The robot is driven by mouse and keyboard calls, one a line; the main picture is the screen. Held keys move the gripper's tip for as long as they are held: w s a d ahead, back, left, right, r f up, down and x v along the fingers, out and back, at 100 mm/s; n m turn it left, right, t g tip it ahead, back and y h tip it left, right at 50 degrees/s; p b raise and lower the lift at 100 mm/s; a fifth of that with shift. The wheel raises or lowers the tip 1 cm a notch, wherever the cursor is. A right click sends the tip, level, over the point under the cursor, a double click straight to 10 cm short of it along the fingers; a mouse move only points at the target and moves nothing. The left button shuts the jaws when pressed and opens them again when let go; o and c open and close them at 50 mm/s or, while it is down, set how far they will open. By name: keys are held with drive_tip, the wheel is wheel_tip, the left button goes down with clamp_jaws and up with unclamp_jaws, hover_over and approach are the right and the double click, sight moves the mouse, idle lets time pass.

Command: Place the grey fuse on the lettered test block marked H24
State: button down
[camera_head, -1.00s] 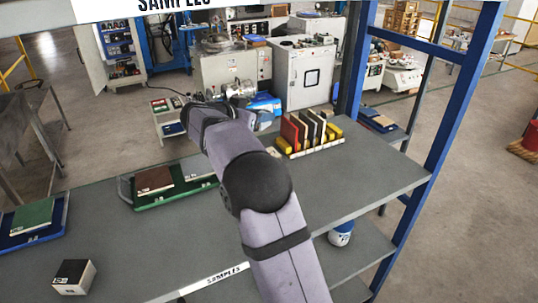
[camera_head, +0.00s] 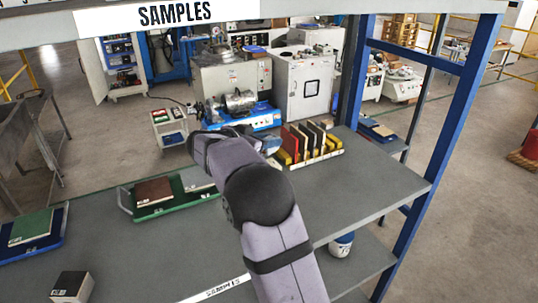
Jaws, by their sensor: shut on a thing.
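My arm (camera_head: 268,250) reaches from the bottom edge over the grey bench. Its far end, with my gripper (camera_head: 270,144), is near the middle of the view, in front of the tile rack. I cannot make out the grey fuse. A small block (camera_head: 72,286) with a dark top, pale sides and a small label stands at the bench's lower left. Its lettering is too small to read, so I cannot tell whether it is H24. My gripper is well to its upper right.
A green tray (camera_head: 172,210) holds a brown tile (camera_head: 153,191) and a light grey tile (camera_head: 196,180). A blue tray (camera_head: 55,243) holds a green tile (camera_head: 30,227). A rack (camera_head: 322,158) of upright tiles stands right of my gripper. The bench's right part is clear. Blue posts (camera_head: 435,150) frame the right side.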

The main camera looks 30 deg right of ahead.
sight(269, 153)
drive_tip(key=shift+f, duration=2.3)
drive_tip(key=shift+f, duration=0.2)
drive_tip(key=c, duration=1.5)
unclamp_jaws()
drive_tip(key=shift+r, duration=0.2)
drive_tip(key=b+v, duration=0.1)
drive_tip(key=v, duration=1.1)
drive_tip(key=shift+s+b, duration=0.1)
drive_tip(key=shift+b, duration=0.25)
